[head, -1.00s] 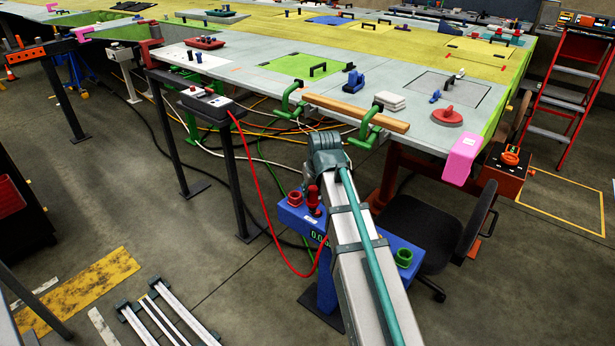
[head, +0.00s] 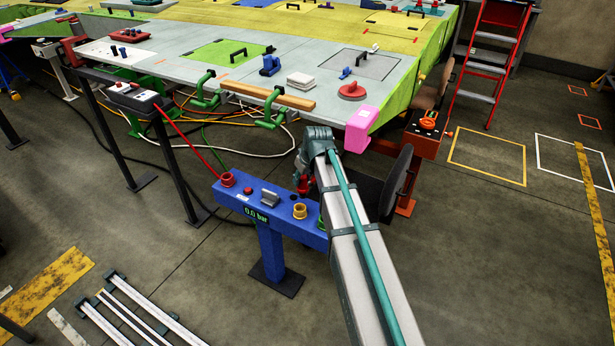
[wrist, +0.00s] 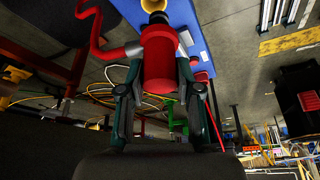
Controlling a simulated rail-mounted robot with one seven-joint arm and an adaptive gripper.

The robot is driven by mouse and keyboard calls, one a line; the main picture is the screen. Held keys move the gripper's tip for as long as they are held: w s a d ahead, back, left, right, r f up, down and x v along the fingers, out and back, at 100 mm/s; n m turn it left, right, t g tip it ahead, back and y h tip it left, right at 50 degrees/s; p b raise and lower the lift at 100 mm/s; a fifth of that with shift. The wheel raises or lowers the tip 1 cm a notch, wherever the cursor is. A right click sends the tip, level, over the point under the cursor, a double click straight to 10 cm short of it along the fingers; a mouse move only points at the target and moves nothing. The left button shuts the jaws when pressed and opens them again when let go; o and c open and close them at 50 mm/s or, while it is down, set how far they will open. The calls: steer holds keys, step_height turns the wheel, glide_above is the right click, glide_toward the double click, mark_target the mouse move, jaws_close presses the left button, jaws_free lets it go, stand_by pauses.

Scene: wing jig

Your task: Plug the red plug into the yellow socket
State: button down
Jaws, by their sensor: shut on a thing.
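My gripper (head: 306,180) is shut on the red plug (wrist: 160,62), which sits between both fingers in the wrist view. In the head view the red plug (head: 304,186) shows just below my gripper, over the back edge of the blue panel. The yellow socket (head: 300,211) is on top of the panel, just in front of and below the plug. In the wrist view, yellow of the socket (wrist: 184,17) shows at the top by the plug's far end. The plug appears apart from the socket, but the gap is hard to judge.
A red hose (head: 190,145) runs from a box behind. The wing table and a chair (head: 395,185) stand close behind.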

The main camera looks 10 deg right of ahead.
mark_target(300, 189)
steer(key=shift+w+a+f+n+y+b, duration=0.15)
steer(key=shift+w+f+n+b, duration=0.35)
steer(key=shift+f, duration=0.95)
steer(key=shift+w+d+f+n+y+b, duration=0.1)
steer(key=shift+w+f+n+b, duration=0.3)
steer(key=shift+w+f, duration=0.7)
steer(key=shift+w+a+f+n+y+b, duration=0.15)
steer(key=shift+w+f+n+b, duration=0.3)
steer(key=shift+f, duration=1.3)
steer(key=shift+s+f+b, duration=0.2)
steer(key=shift+f+b, duration=1.05)
steer(key=shift+f, duration=0.7)
steer(key=c, duration=0.7)
jaws_free()
steer(key=shift+r, duration=0.1)
steer(key=v, duration=1.2)
steer(key=shift+w, duration=0.2)
